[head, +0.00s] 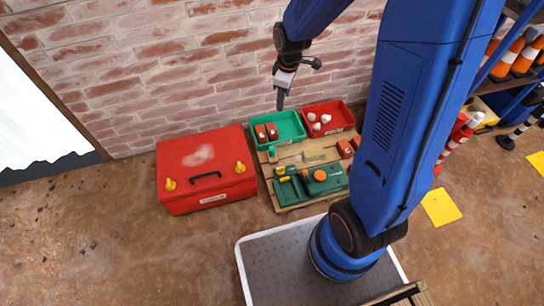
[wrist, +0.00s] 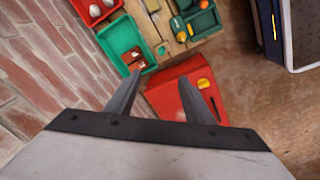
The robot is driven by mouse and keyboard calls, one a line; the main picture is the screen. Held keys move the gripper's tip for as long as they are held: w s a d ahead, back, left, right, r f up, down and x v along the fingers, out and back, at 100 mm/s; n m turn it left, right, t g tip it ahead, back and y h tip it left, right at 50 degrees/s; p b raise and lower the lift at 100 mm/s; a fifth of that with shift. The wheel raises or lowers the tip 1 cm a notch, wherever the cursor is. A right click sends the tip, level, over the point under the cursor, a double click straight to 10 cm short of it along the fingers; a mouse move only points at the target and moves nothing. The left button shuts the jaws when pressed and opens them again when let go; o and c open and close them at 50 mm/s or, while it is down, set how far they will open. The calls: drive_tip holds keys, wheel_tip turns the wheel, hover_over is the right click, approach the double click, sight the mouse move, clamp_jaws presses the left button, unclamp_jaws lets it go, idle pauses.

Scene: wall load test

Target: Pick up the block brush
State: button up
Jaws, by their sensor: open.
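My gripper (head: 280,100) hangs open and empty in front of the brick wall, above the green bin (head: 258,142). Its two fingers are spread apart in the wrist view (wrist: 160,80). I cannot single out the block brush for sure. A small pale tan item (head: 313,157) lies on the wooden board (head: 284,207), below the bins, and is too small to tell. Reddish-brown blocks (head: 266,132) lie in the green bin, and more of them (head: 348,147) lie at the board's right edge. The green bin also shows in the wrist view (wrist: 118,34).
A red bin (head: 309,109) with white round things stands right of the green bin. A green tray (head: 288,191) with tools lies on the board. A red toolbox (head: 190,185) stands to the left. Striped cones and shelving are at right. Brown floor is clear at lower left.

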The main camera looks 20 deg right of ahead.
drive_tip(key=w+a+f+n+g, duration=0.15)
drive_tip(key=w+f, duration=0.25)
drive_tip(key=f, duration=0.6)
drive_tip(key=n, duration=0.4)
hover_over(272, 148)
wheel_tip(272, 148, down, 12)
drive_tip(key=f, duration=1.1)
drive_tip(key=shift+s+a+f, duration=0.1)
drive_tip(key=shift+s+f, duration=0.1)
drive_tip(key=shift+f, duration=0.05)
drive_tip(key=shift+w+d+f, duration=0.1)
drive_tip(key=shift+f, duration=1.3)
drive_tip(key=shift+w+d+f, duration=0.1)
drive_tip(key=shift+f, duration=1.25)
clamp_jaws()
